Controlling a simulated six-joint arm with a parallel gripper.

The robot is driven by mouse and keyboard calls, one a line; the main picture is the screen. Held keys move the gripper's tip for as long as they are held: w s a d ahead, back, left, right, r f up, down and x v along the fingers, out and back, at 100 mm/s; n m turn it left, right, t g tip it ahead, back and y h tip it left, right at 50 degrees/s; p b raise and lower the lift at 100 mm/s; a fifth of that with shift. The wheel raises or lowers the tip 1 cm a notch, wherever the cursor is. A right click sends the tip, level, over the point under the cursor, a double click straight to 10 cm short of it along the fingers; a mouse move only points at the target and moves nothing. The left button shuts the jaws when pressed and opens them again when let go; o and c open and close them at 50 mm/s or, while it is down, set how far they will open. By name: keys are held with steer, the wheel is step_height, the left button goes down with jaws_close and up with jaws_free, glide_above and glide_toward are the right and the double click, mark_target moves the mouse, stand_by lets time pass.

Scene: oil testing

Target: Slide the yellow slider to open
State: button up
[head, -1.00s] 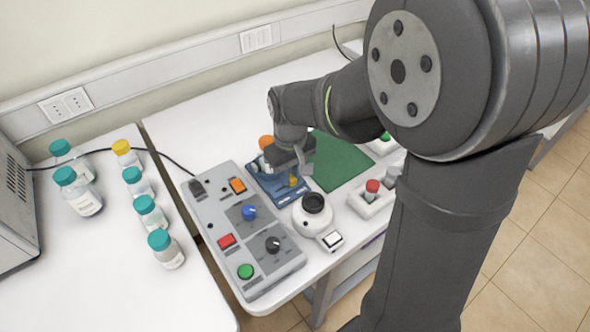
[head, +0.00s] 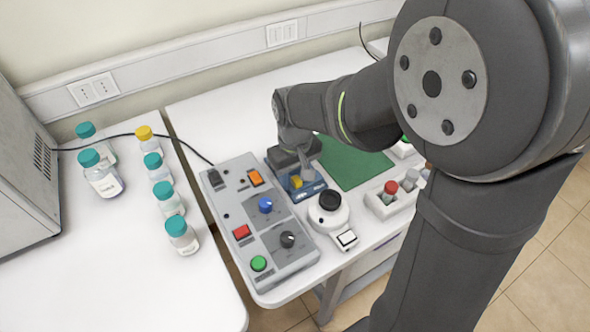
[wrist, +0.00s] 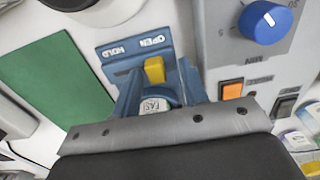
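The yellow slider (wrist: 154,69) sits on a blue plate (wrist: 118,58) printed OPEN and HOLD, in the wrist view. The slider is nearer the HOLD/OPEN lettering than the round light cap (wrist: 153,105) behind it. The slider also shows in the head view (head: 296,182). My gripper (wrist: 158,75) is low over the blue plate, with its two fingers apart, one on each side of the slider. I cannot tell whether either finger touches it. In the head view, my gripper hides the rear of the plate.
A grey control panel (head: 232,203) with knobs and buttons stands close to the left. A white round device (head: 329,212) is in front. A green mat (head: 350,163) lies to the right, and a rack (head: 392,204) beyond. Several bottles stand on the left table.

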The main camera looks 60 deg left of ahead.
step_height(320, 180, up, 17)
steer(key=shift+r, duration=0.2)
stand_by(0.7)
step_height(320, 180, down, 18)
steer(key=shift+r, duration=0.25)
steer(key=shift+w, duration=0.2)
stand_by(0.3)
steer(key=o, duration=1.3)
step_height(320, 180, up, 8)
steer(key=a, duration=0.1)
step_height(320, 180, up, 10)
steer(key=r, duration=0.1)
glide_above(296, 178)
step_height(296, 178, down, 10)
steer(key=shift+f, duration=0.1)
